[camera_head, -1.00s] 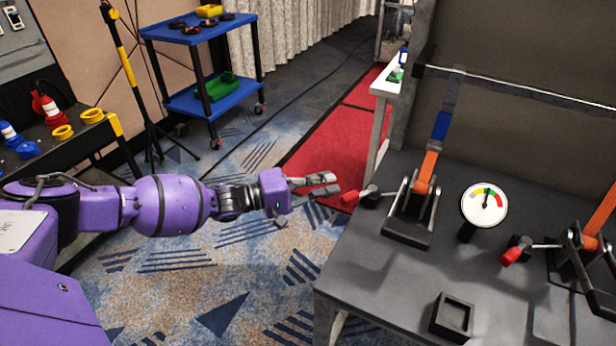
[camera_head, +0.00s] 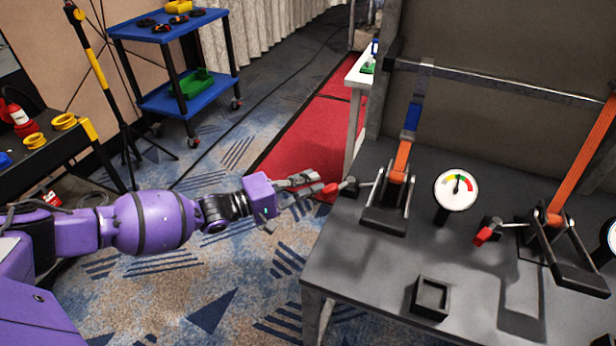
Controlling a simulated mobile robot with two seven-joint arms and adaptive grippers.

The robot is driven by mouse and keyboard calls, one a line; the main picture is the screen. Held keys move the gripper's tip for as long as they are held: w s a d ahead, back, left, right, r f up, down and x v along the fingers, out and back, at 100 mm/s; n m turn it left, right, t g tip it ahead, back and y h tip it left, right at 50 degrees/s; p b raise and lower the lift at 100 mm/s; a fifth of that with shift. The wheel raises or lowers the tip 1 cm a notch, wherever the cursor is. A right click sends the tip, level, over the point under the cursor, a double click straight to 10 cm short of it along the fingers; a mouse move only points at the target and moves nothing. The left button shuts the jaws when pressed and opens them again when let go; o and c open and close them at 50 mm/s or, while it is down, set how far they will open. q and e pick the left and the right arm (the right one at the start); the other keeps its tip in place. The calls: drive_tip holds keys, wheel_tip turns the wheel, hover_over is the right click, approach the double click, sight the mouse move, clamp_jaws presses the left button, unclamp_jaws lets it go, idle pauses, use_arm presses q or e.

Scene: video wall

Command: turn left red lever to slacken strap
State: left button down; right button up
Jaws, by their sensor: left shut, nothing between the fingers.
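The left red lever (camera_head: 331,189) sticks out to the left from a black ratchet buckle (camera_head: 385,212) on the grey table. An orange strap (camera_head: 402,160) with a blue part above it runs up from this buckle to a metal rail. My left gripper (camera_head: 319,183) is shut and empty, with its fingertips just left of the red lever's tip. I cannot tell whether they touch it. A second red lever (camera_head: 482,236) sits at a second buckle (camera_head: 565,255) with its own orange strap (camera_head: 585,155). My right gripper is not in view.
A round gauge (camera_head: 456,189) stands between the buckles. A small black square holder (camera_head: 431,297) lies near the front of the grey table (camera_head: 375,275). A blue cart (camera_head: 170,30) stands at the back left. The carpet below my arm is clear.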

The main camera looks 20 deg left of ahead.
sight(323, 195)
use_arm(q)
drive_tip(key=s+d+n+t+y+p, duration=0.1)
drive_tip(key=n+y+p, duration=0.1)
drive_tip(key=y+p, duration=0.1)
drive_tip(key=s+d+n+t+y+p, duration=0.2)
drive_tip(key=y+p, duration=0.1)
drive_tip(key=p, duration=0.1)
drive_tip(key=s+d+n+t+y+p, duration=0.1)
drive_tip(key=n+y+p, duration=0.2)
drive_tip(key=p, duration=0.1)
drive_tip(key=shift+s+d+r+t+y, duration=0.1)
drive_tip(key=shift+s+d+t+y, duration=0.15)
drive_tip(key=shift+d+t+y, duration=0.05)
drive_tip(key=shift+s+f, duration=0.1)
drive_tip(key=shift+f, duration=0.1)
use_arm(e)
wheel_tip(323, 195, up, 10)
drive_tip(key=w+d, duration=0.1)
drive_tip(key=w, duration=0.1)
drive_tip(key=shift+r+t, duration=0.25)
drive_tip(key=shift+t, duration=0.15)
